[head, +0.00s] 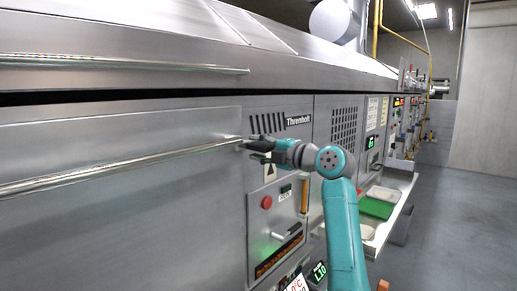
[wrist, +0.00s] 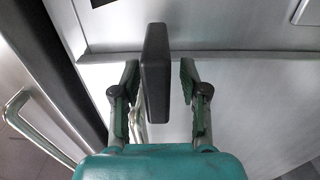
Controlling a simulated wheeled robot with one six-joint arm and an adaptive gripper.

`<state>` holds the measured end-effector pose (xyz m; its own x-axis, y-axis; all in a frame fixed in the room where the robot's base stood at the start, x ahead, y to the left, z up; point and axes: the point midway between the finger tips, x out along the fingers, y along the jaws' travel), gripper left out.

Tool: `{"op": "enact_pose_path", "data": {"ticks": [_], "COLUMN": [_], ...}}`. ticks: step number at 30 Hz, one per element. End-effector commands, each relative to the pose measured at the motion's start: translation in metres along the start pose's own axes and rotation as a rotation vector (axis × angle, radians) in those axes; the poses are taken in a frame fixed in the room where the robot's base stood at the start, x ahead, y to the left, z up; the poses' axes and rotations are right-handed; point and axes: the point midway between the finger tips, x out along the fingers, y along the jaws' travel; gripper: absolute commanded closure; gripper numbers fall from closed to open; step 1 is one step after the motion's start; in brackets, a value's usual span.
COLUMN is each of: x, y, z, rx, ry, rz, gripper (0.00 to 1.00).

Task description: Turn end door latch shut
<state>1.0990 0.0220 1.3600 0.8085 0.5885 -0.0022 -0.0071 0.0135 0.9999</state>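A dark, flat bar, which I take to be the door latch (wrist: 156,90), stands upright in the middle of the wrist view, in front of a pale metal panel. My gripper (wrist: 160,68) is open, one finger on each side of the bar. Gaps show between the bar and both fingers, the wider one on the right. In the head view my gripper (head: 262,151) is at the machine's front, above a warning triangle label. There the latch cannot be told apart from the dark fingers, and whether it is shut cannot be told.
A long polished rail (head: 120,171) runs along the steel front to the left of my gripper. Below are a red button (head: 267,202) and a small lever (head: 287,236). A shelf with a green tray (head: 376,207) juts out to the right. The grey floor (head: 450,225) at right is clear.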

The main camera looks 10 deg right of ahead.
Motion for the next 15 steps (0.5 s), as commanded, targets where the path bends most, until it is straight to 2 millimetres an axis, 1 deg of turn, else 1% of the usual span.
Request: {"op": "enact_pose_path", "data": {"ticks": [8, 11, 15], "x": [-0.004, -0.014, -0.038], "y": [0.001, 0.001, 0.001], "z": [0.001, 0.001, 0.001], "rx": [0.0, 0.0, -0.001], "ry": [-0.001, -0.002, -0.003], "rz": [0.002, 0.002, 0.003], "gripper": [0.56, 0.56, 0.56]}}
